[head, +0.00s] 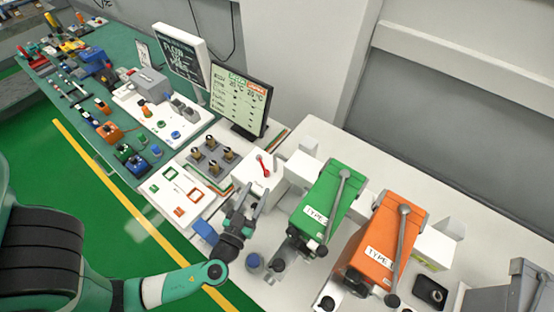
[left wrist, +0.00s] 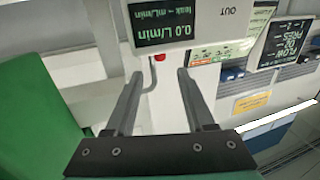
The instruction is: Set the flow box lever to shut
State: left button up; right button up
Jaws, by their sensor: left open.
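The flow box (head: 248,172) is a white box in the middle of the bench, left of the green block. A red lever (head: 263,166) shows on it in the head view. In the left wrist view the flow box (left wrist: 212,22) appears upside down, with a dark display (left wrist: 163,30) reading 0.0 L/min and an OUT label. A small red part (left wrist: 160,57) shows below the display, beside a thin bent grey rod (left wrist: 152,76). My left gripper (head: 246,191) is open and empty, just in front of the box. Its fingers (left wrist: 160,75) are on either side of the rod, apparently not touching it.
A green TYPE block (head: 326,200) and an orange TYPE block (head: 384,240) with grey levers stand to the right. A monitor (head: 240,100) stands behind. A panel of several knobs (head: 212,157) lies to the left.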

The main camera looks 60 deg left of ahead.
aim_at(271, 168)
pick_arm(q)
jog(key=p+x, duration=0.1)
jog(key=x, duration=1)
jog(key=shift+w+a+r, duration=0.1)
jog(key=shift+a, duration=0.05)
grip_shut()
dwell(0.9)
